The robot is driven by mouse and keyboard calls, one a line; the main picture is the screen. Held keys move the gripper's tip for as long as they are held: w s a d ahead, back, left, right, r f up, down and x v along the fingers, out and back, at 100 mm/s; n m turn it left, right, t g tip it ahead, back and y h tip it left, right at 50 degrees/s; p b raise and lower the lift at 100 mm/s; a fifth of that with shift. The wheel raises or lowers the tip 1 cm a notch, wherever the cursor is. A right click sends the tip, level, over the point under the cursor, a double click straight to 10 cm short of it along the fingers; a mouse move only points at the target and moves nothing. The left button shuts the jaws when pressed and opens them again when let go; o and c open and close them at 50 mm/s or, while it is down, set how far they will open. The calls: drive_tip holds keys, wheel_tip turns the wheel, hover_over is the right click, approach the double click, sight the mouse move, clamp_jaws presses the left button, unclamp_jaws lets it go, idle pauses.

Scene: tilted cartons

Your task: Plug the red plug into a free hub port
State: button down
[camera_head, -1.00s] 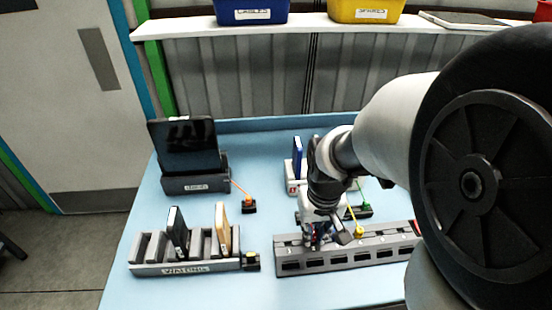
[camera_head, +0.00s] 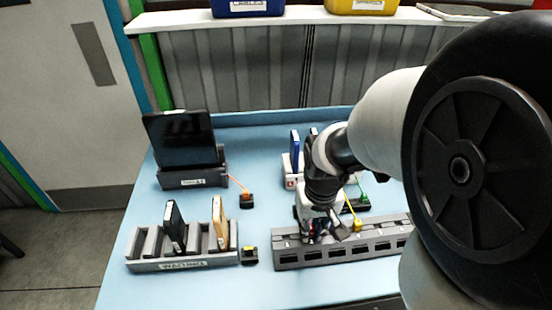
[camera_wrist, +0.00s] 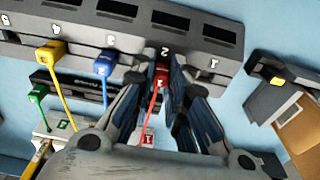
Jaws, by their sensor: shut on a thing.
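The grey hub (camera_head: 290,246) lies at the front right of the blue table. It also crosses the top of the wrist view (camera_wrist: 200,50), with numbered places along its edge. My gripper (camera_wrist: 164,76) is shut on the red plug (camera_wrist: 161,78), right at the hub's edge below the number 2. I cannot tell how far the plug is in. Its red cable runs back between the fingers. A blue plug (camera_wrist: 105,63) sits at number 3 and a yellow plug (camera_wrist: 51,50) at number 4. Number 1 shows no plug. In the head view my gripper (camera_head: 318,236) hides the red plug.
A green plug (camera_wrist: 38,93) is behind the hub in the wrist view. A slotted rack (camera_head: 150,264) with two upright items stands at the front left, a dark device in a dock (camera_head: 190,180) behind it.

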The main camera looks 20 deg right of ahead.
drive_tip(key=c, duration=1.5)
unclamp_jaws()
drive_tip(key=shift+o, duration=0.3)
drive_tip(key=o, duration=0.4)
drive_tip(key=shift+c, duration=0.2)
drive_tip(key=shift+r, duration=0.1)
drive_tip(key=shift+r+p, duration=3.15)
drive_tip(key=shift+r, duration=0.3)
